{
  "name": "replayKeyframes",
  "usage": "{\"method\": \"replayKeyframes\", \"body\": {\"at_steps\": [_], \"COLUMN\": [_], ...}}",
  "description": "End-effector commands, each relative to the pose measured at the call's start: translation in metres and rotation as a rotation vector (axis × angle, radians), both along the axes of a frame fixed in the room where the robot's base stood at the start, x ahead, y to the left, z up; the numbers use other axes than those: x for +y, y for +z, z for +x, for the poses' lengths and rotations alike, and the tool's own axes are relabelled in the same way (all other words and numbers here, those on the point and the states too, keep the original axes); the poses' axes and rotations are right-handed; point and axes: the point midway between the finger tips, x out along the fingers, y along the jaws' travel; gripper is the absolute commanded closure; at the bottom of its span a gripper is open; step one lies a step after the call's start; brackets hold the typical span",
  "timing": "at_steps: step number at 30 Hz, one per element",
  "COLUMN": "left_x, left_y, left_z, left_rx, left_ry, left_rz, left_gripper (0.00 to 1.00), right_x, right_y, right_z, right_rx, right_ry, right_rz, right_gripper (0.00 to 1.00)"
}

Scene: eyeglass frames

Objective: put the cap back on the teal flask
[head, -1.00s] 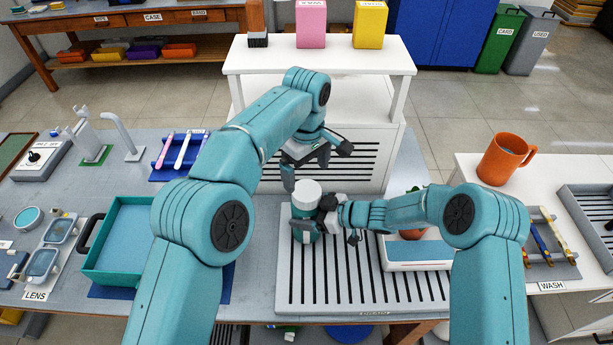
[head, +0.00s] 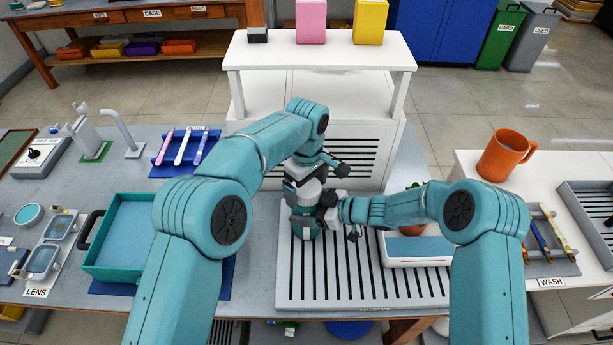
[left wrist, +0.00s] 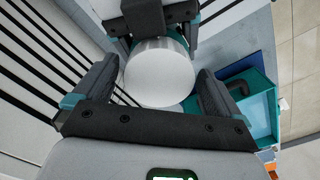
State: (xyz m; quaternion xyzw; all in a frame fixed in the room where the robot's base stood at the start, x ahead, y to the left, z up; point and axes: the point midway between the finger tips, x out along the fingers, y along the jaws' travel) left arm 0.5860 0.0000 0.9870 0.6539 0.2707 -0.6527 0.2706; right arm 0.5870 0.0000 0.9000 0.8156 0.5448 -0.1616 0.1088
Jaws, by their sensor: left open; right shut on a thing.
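The teal flask (head: 305,229) stands upright on the slatted drain tray (head: 362,295). A white cap (head: 312,188) sits on its top; I cannot tell how firmly it is seated. In the left wrist view the cap (left wrist: 158,74) is a pale round disc between my left fingers. My right gripper (head: 326,208) is shut on the flask from the right side. My left gripper (head: 304,192) is over the flask top, open, with one finger on each side of the cap and not closed on it. The left gripper hides part of the flask in the head view.
A white shelf stand (head: 318,55) rises just behind the flask. A teal tray (head: 127,240) lies to the left. An orange mug (head: 504,156) stands on the right table.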

Motion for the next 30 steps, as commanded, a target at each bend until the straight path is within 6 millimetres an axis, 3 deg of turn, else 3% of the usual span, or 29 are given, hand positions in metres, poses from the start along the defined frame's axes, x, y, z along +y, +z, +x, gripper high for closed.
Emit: {"method": "replayKeyframes", "body": {"at_steps": [10, 15, 19, 25, 30], "left_x": [0.0001, 0.0001, 0.0001, 0.0002, 0.0002], "left_y": [-0.0041, -0.004, -0.004, -0.0041, -0.0042], "left_z": [0.0001, 0.0, -0.0001, -0.0003, -0.0005], "left_rx": [-0.001, 0.0, 0.001, 0.002, 0.002], "left_ry": [0.0, 0.0, -0.03, -0.264, -0.301], "left_rz": [-0.001, 0.0, -0.001, 0.0, 0.001], "left_gripper": [0.05, 0.59, 0.59, 0.59, 0.59], "right_x": [-0.0004, -0.0004, -0.0005, -0.0007, -0.0007], "right_y": [-0.0039, -0.0038, -0.0039, -0.0039, -0.0039], "right_z": [-0.0015, -0.0014, -0.0013, -0.0011, -0.001], "right_rx": [0.006, 0.006, 0.006, 0.006, 0.006], "right_ry": [0.0, 0.0, 0.0, -0.002, -0.002], "right_rz": [-0.005, -0.005, -0.005, -0.005, -0.005], "right_gripper": [1.0, 1.0, 1.0, 1.0, 1.0]}}
